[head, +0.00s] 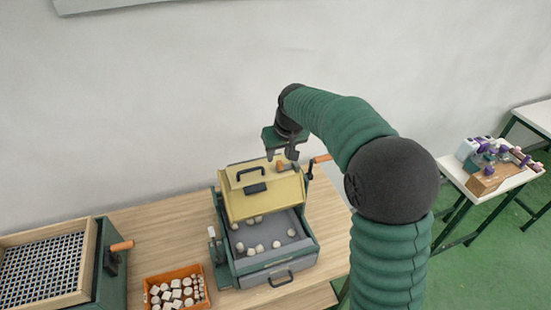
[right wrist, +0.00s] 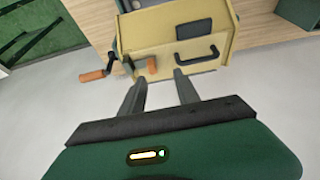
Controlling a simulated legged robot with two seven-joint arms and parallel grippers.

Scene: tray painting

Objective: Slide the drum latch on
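The pale yellow drum (head: 237,205) sits in the green machine (head: 226,248); the drum also shows in the right wrist view (right wrist: 160,42). Its face carries a black bar handle (head: 252,173) and a dark plate (head: 256,188). A small orange knob (right wrist: 151,65) is at the drum's edge; I cannot tell for certain which part is the latch. My right gripper (head: 283,155) is above the drum's back edge. In the right wrist view its fingers (right wrist: 160,77) are apart and empty, pointing toward the drum near the orange knob. My left gripper is out of view.
An orange-handled crank (head: 321,159) sticks out right of the drum. White pieces lie in the grey tray (head: 282,261) below it. An orange bin (head: 150,283) of pieces and a mesh-topped box (head: 88,262) stand left. A side table (head: 519,178) is far right.

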